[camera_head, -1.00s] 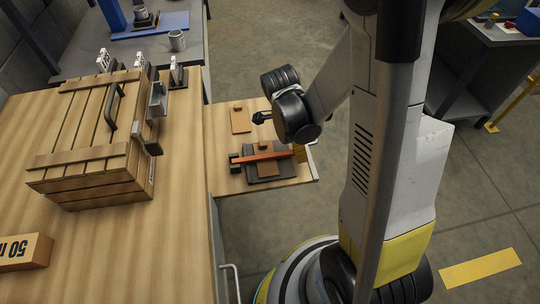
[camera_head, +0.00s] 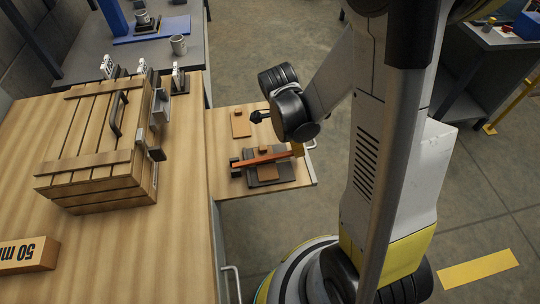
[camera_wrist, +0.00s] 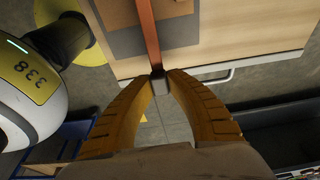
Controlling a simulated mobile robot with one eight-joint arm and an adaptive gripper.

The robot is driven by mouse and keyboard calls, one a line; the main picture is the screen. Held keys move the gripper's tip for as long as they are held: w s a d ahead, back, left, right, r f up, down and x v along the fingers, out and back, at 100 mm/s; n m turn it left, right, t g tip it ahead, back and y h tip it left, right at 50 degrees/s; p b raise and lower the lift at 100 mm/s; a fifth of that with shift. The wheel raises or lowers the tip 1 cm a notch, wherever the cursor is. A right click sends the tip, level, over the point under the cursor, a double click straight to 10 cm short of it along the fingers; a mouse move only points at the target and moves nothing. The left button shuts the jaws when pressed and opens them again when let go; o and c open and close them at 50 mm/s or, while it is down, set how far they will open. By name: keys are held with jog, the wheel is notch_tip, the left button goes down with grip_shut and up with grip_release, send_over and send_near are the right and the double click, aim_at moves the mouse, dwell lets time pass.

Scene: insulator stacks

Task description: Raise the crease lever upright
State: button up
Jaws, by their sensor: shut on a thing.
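The crease lever (camera_head: 262,158) is a long orange-red bar on a dark grey creasing base (camera_head: 282,174) on the drawer-like wooden shelf. It pivots at a dark block at its left end, and its right end is tilted a little above the base. It also shows in the wrist view (camera_wrist: 148,35), running up from my fingers. My gripper (camera_wrist: 158,76) has yellow fingers closed around the lever's grey tip.
A small wooden block on a brown plate (camera_head: 240,126) lies behind the base. A wooden crate (camera_head: 95,150) with a handle stands on the bench at left. Open floor lies right of the shelf.

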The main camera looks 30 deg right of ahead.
jog(key=shift+p+v, duration=0.95)
jog(key=shift+v, duration=0.3)
jog(key=shift+a, duration=0.15)
jog(key=shift+a+p+v, duration=0.2)
jog(key=shift+p+v, duration=0.65)
jog(key=shift+v, duration=0.3)
jog(key=shift+w+a, duration=0.1)
jog(key=shift+w, duration=0.05)
jog(key=shift+r, duration=0.1)
jog(key=shift+w+a+r+p, duration=0.1)
jog(key=shift+a+r+p, duration=0.25)
jog(key=shift+r+p, duration=0.15)
jog(key=shift+w+a+r+p, duration=0.1)
jog(key=shift+a+r+p, duration=0.3)
jog(key=shift+r, duration=0.25)
